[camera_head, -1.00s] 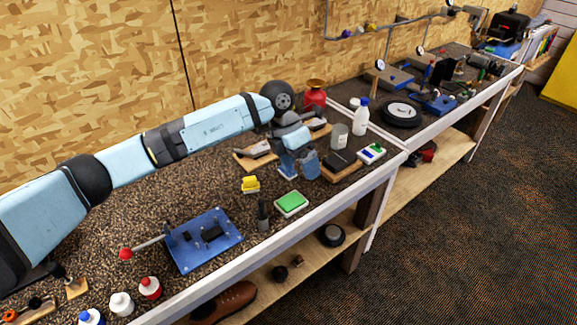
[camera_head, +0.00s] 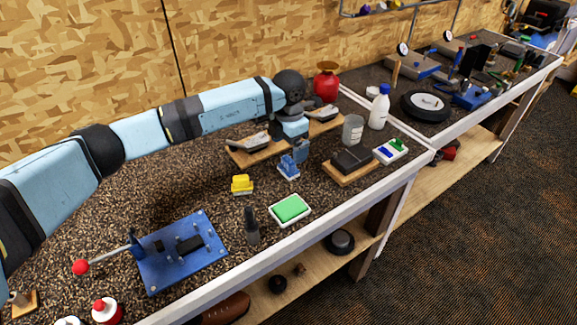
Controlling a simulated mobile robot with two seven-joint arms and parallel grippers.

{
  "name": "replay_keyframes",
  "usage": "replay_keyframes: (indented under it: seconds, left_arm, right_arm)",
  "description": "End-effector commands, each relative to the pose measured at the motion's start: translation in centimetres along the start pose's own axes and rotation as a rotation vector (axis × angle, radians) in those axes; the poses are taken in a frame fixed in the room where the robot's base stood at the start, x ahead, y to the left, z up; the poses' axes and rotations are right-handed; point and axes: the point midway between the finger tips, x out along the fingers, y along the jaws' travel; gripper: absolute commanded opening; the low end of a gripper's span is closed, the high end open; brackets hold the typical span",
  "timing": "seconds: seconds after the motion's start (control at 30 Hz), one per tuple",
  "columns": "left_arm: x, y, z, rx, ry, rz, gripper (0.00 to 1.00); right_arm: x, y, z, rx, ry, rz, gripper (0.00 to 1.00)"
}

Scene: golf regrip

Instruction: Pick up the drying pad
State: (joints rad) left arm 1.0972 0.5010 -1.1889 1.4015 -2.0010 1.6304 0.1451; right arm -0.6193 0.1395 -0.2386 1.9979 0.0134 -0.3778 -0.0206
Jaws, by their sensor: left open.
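My left gripper (camera_head: 297,146) is open, pointing down over the dark speckled bench top. It is just above and behind a small blue block with a white base (camera_head: 288,170); I cannot tell whether they touch. A similar yellow block with a white base (camera_head: 242,185) stands to its left. A green pad in a white tray (camera_head: 290,209) lies nearer the bench's front edge. None is labelled, so I cannot tell which is the drying pad. My right gripper is not in view.
A blue plate fixture with a red-knobbed lever (camera_head: 160,262) is at front left. A dark block on a wooden board (camera_head: 352,162), a grey can (camera_head: 353,130) and a white bottle (camera_head: 379,108) stand to the right. A dark upright tool (camera_head: 251,226) stands beside the green pad.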

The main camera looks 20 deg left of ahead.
Motion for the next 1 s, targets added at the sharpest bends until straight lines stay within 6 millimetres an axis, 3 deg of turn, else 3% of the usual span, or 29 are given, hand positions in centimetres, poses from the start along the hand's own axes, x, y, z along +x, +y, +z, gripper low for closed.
replay_keyframes:
  seconds: [0.37,0.63,0.87,1.0]
  left_arm:
    - [3.0,-0.2,-0.2,0.0,0.002,-0.001,0.96]
    - [6.8,-0.4,-0.5,-0.001,0.002,-0.002,0.96]
    - [7.2,-0.4,-0.4,0.0,-0.001,0.0,0.96]
    - [7.2,-0.3,-0.4,0.0,0.0,0.0,0.68]
  right_arm:
    - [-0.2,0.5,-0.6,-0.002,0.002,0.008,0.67]
    - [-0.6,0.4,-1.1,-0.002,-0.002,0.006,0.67]
    - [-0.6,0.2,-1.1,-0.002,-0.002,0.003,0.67]
    - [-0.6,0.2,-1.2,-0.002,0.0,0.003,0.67]
